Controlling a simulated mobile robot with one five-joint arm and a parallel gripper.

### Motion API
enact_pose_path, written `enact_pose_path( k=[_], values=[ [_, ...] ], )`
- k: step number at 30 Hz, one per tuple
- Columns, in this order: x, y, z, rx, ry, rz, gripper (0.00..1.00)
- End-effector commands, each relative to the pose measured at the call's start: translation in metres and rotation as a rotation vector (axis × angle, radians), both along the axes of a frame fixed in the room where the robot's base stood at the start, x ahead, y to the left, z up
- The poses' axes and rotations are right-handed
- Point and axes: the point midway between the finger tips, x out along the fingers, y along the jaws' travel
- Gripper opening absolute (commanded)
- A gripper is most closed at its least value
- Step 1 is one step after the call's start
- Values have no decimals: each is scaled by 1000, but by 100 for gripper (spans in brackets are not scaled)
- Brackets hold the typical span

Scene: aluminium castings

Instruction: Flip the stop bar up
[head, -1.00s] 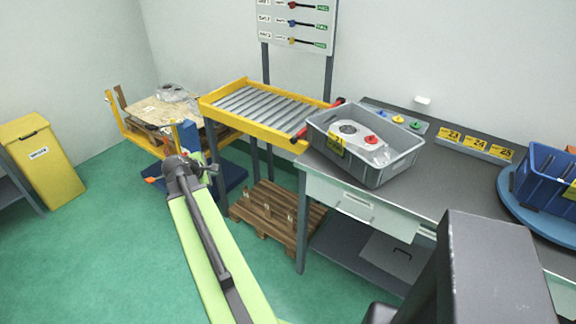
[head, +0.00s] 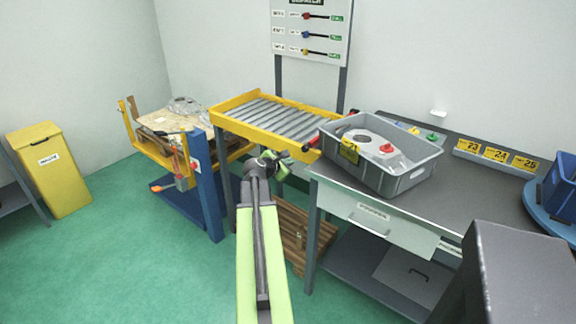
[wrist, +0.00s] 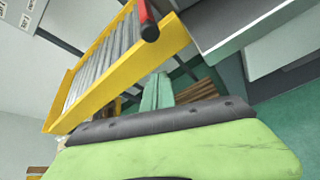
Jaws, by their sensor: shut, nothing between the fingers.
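The stop bar (head: 314,141) is red and lies at the right end of the yellow-framed roller conveyor (head: 240,119). In the head view, the grey crate hides much of its middle. In the wrist view, the red bar (wrist: 146,14) with a dark end cap crosses the conveyor's near end at the top. My gripper (head: 284,166) is below and left of the bar's near end, in front of the conveyor frame. Its greenish fingers (wrist: 157,90) are shut and empty in the wrist view, apart from the bar.
A grey crate (head: 408,187) with a casting stands on the workbench (head: 455,200), right beside the conveyor end. A wooden pallet (head: 293,240) lies under the conveyor. A blue and yellow stand (head: 205,190) is at left. Green floor is open at front left.

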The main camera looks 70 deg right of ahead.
Motion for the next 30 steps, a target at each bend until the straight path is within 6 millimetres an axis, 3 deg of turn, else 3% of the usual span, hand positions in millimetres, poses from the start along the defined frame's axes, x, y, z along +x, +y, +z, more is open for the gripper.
enact_pose_path(
  k=[1, 8, 9, 13, 30],
  values=[
    [0, -14, -10, 0, -1, -3, 0],
    [-5, -58, -30, 0, -2, -2, 0],
    [-10, -52, -7, 0, -2, -2, 0],
    [-20, -51, 8, 1, -1, -2, 0],
    [-23, -52, 14, 3, -1, 0, 0]
  ],
)
